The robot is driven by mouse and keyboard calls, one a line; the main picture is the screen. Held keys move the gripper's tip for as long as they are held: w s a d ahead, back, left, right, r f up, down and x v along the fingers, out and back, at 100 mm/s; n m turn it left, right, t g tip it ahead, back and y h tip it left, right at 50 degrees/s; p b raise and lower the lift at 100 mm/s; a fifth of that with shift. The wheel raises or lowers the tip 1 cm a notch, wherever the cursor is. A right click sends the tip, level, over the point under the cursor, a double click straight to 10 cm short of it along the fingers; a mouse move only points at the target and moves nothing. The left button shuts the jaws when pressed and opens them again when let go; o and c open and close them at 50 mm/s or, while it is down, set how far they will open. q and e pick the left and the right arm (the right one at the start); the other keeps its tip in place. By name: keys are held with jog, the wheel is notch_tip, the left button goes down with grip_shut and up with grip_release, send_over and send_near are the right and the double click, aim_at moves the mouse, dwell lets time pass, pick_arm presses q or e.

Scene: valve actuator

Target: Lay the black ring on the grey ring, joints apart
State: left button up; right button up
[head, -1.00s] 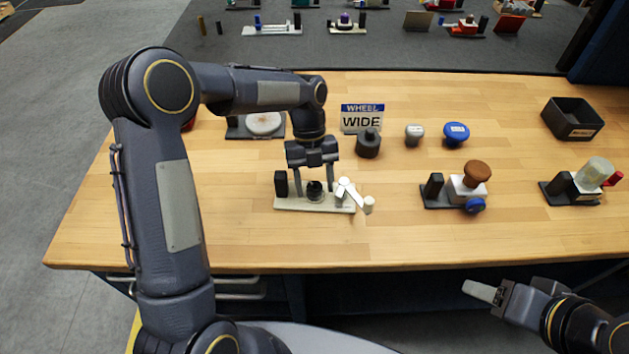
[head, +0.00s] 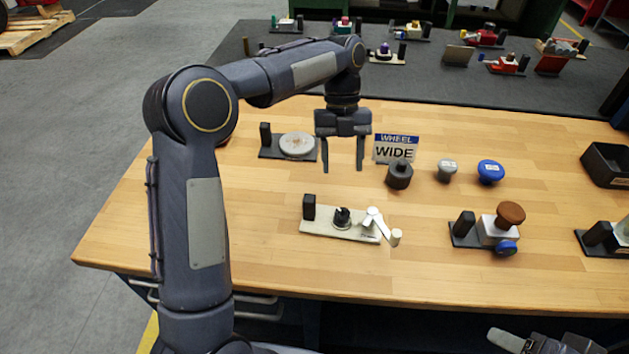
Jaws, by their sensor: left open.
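A pale base plate (head: 312,228) lies on the table with a black post at its left end and a white crank (head: 383,228) at its right. Between them a small dark round part (head: 342,217) stands around a short stem, with a thin greyish rim below it. It is too small to tell the black ring from the grey ring or to see their joints. My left gripper (head: 343,168) is open and empty, fingers pointing down, above and behind the plate, clear of it. My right gripper (head: 508,341) shows only partly at the bottom edge; its opening cannot be told.
A black-based fixture with a pale disc (head: 297,145) stands behind left. A "WHEEL WIDE" sign (head: 396,149), a dark knob (head: 399,176), a grey knob (head: 447,170) and a blue knob (head: 490,172) stand behind right. A brown-knobbed valve (head: 509,214) is at right, a black bin (head: 606,164) beyond.

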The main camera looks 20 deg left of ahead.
pick_arm(q)
jog(key=s+a+r+n+t, duration=0.2)
jog(key=s+a+r+n, duration=0.1)
jog(key=s+n, duration=0.35)
jog(key=s+a+r+n+t, duration=0.2)
jog(key=s+r+n, duration=0.1)
jog(key=s+n, duration=0.4)
jog(key=s+f+n+t, duration=0.2)
jog(key=s+n, duration=0.4)
jog(key=n, duration=0.3)
jog(key=s+f+n+t+h, duration=0.1)
jog(key=s+f+n+t, duration=0.2)
jog(key=s+n, duration=0.3)
jog(key=f+n, duration=0.1)
jog(key=n, duration=0.3)
jog(key=shift+s+a+f+t+h, duration=0.15)
jog(key=shift+s+f+t+h, duration=0.1)
jog(key=shift+s+t+h, duration=0.1)
